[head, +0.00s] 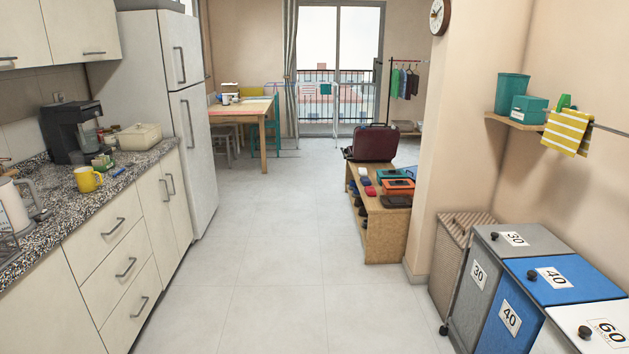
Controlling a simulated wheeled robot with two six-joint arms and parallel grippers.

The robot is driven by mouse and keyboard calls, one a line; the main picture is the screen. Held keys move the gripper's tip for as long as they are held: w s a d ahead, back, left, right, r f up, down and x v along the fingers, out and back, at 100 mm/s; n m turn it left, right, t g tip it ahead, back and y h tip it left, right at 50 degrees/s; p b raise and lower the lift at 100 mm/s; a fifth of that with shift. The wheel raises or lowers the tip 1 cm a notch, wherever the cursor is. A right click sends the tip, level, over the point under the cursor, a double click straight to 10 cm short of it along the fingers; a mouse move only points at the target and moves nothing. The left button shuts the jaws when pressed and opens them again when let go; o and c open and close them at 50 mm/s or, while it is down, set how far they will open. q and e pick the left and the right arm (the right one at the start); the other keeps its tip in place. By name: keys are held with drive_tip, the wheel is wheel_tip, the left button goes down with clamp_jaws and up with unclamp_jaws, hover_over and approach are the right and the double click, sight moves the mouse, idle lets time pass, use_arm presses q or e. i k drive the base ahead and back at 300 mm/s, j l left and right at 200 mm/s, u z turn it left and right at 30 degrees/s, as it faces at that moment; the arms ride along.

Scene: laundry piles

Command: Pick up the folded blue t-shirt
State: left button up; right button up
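I cannot make out a folded blue t-shirt in the head view. Several garments (405,83) hang on a rack at the back right, too small to tell apart. A small teal cloth (325,89) hangs on a drying rack (300,92) by the glass door. Neither of my grippers is in view.
A clear tiled floor (275,255) runs between the kitchen counter (100,195) on the left and a low wooden shelf (385,235) bearing a dark red case (375,143). Numbered laundry bins (560,278) stand at the front right. A wooden table (240,112) is at the back.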

sight(364, 181)
drive_tip(key=i, duration=1)
drive_tip(key=i+u, duration=0.1)
drive_tip(key=i, duration=0.9)
drive_tip(key=i+l, duration=0.15)
drive_tip(key=i, duration=0.85)
drive_tip(key=i+l+u, duration=0.1)
drive_tip(key=i, duration=0.9)
